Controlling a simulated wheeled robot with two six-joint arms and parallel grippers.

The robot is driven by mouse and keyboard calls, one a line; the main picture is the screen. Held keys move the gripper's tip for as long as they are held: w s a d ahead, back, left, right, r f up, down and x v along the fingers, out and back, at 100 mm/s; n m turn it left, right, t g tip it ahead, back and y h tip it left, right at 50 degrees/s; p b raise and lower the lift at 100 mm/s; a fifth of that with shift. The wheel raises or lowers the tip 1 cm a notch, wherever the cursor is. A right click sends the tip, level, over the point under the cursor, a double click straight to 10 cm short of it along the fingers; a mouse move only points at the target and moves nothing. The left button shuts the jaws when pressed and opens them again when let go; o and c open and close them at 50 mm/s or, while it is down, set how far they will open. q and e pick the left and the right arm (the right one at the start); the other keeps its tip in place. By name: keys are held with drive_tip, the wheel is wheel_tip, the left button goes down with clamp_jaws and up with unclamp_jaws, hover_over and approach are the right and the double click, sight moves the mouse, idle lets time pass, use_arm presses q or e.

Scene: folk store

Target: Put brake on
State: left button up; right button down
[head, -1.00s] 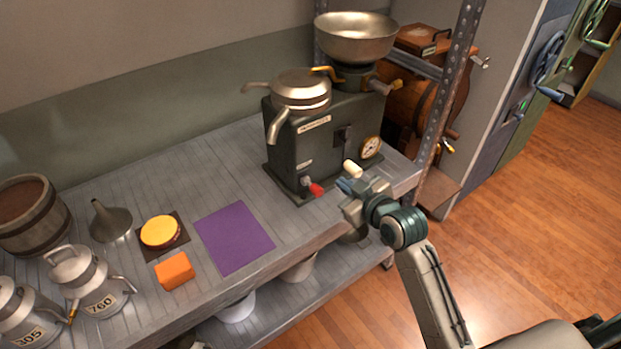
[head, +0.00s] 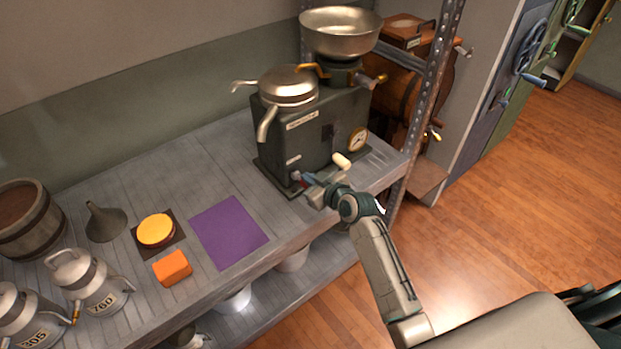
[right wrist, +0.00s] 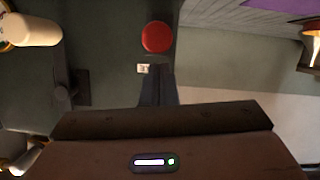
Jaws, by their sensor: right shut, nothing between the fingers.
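The machine (head: 278,122) is a dark green box with a steel bowl on top, standing at the right end of the bench. Its red knob (right wrist: 157,36), probably the brake, is on the lower front. My right gripper (head: 299,177) is shut and empty, in front of the lower left of the machine's front. It largely hides the red knob in the head view. In the right wrist view the shut fingertips (right wrist: 157,72) point toward the red knob, with a gap in the picture between them. My left gripper is not in view.
A crank's pale handle (head: 341,160) sticks out just right of my right gripper. A round dial (head: 357,139) is on the machine's front. A purple mat (head: 228,232), an orange block (head: 172,268) and milk cans (head: 90,283) are on the bench to the left.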

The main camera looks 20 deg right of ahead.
drive_tip(key=shift+f, duration=0.35)
drive_tip(key=shift+d, duration=0.1)
drive_tip(key=shift+s+f+b, duration=0.15)
drive_tip(key=shift+f+b, duration=0.15)
drive_tip(key=shift+b, duration=1.05)
drive_tip(key=shift+t+b, duration=0.3)
drive_tip(key=shift+b, duration=0.15)
